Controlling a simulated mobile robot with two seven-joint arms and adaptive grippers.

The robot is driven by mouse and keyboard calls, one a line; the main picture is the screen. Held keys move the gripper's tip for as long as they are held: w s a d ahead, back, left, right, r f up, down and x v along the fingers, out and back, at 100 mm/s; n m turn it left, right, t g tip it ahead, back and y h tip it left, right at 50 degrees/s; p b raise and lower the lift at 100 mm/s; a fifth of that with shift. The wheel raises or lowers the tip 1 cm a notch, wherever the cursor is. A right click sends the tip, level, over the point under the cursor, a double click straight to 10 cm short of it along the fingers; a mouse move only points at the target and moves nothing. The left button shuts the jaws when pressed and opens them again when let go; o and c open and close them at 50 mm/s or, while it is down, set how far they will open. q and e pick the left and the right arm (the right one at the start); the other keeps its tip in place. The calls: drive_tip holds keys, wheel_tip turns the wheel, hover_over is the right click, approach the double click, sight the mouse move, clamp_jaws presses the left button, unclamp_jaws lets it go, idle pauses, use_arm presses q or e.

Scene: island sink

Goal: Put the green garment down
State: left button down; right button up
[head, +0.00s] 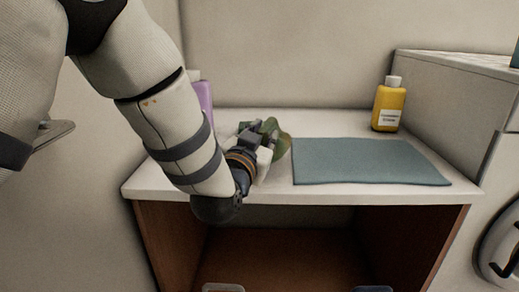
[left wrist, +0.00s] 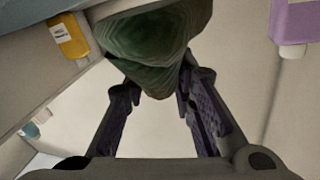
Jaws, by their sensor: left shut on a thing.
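My left gripper (head: 268,143) reaches over the left part of the white counter top (head: 270,190) and is shut on the green garment (head: 277,131). In the head view the garment is a small crumpled bunch, partly hidden behind my gripper. In the left wrist view the garment (left wrist: 160,50) is a dark green folded mass between the tips of my left gripper (left wrist: 165,85). I cannot tell whether the garment touches the counter. My right gripper is not in view.
A flat blue-grey cloth (head: 365,162) lies on the counter right of my gripper. A yellow bottle (head: 387,108) with a white cap stands behind it. A purple bottle (head: 204,96) stands at the back left, partly behind my arm. A washing machine (head: 500,240) is at right.

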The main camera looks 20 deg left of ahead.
use_arm(q)
drive_tip(key=f, duration=0.1)
drive_tip(key=w+f+b, duration=0.1)
drive_tip(key=f, duration=0.1)
drive_tip(key=a+f, duration=0.1)
drive_tip(key=f, duration=0.1)
drive_tip(key=shift+w+f+b, duration=0.15)
drive_tip(key=shift+f+b, duration=0.05)
drive_tip(key=shift+b, duration=0.15)
drive_tip(key=shift+s+d+r, duration=0.1)
drive_tip(key=shift+s+r, duration=0.25)
drive_tip(key=shift+r, duration=0.2)
drive_tip(key=shift+s+d+r, duration=0.15)
drive_tip(key=c, duration=1.5)
unclamp_jaws()
drive_tip(key=shift+w, duration=0.2)
drive_tip(key=shift+o, duration=0.8)
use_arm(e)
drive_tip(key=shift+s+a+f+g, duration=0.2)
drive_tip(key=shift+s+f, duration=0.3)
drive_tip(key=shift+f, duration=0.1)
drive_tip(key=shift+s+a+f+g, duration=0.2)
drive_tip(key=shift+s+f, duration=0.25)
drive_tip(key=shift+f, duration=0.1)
